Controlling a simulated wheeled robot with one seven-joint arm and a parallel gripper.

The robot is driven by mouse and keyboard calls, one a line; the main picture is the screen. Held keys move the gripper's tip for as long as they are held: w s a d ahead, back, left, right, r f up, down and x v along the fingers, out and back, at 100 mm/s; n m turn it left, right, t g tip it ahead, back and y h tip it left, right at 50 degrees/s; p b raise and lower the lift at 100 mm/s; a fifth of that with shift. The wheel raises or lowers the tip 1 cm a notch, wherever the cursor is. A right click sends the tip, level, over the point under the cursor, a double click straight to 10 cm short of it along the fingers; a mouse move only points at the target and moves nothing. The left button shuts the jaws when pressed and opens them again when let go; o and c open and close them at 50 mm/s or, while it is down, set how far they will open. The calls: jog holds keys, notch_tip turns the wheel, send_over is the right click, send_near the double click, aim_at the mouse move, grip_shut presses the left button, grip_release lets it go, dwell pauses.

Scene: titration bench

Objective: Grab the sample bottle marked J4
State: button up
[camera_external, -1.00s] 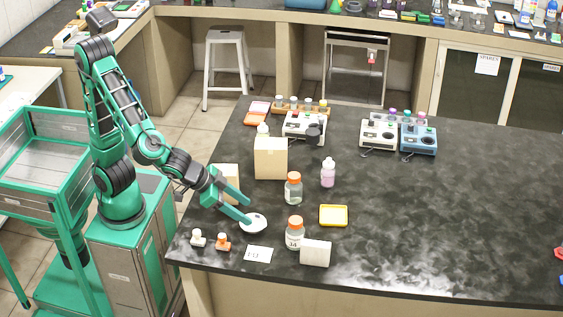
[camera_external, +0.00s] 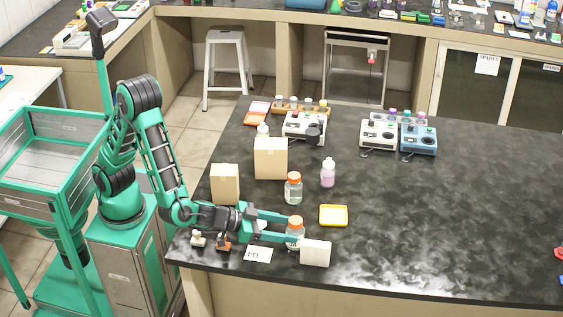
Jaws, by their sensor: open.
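The sample bottle (camera_external: 295,223) with an orange cap stands upright near the front edge of the bench. Its label, dark marks on white in the earlier frame, is now mostly covered by a finger. My gripper (camera_external: 293,230) is open and low over the bench, its green fingers pointing right. One finger reaches the far side of the bottle and the other its near side. I cannot tell whether either touches it. A second orange-capped bottle (camera_external: 293,188) stands behind; no mark is readable on it.
A white box (camera_external: 315,253) stands close to the bottle at front right. A yellow tray (camera_external: 333,215) lies to the right, a pink bottle (camera_external: 328,173) behind. Cardboard boxes (camera_external: 270,158) stand at the back left. A white card (camera_external: 258,254) lies in front. The right bench is clear.

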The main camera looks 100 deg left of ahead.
jog(key=x, duration=0.8)
jog(key=shift+s+f, duration=0.1)
jog(key=shift+d, duration=0.1)
jog(key=c, duration=0.9)
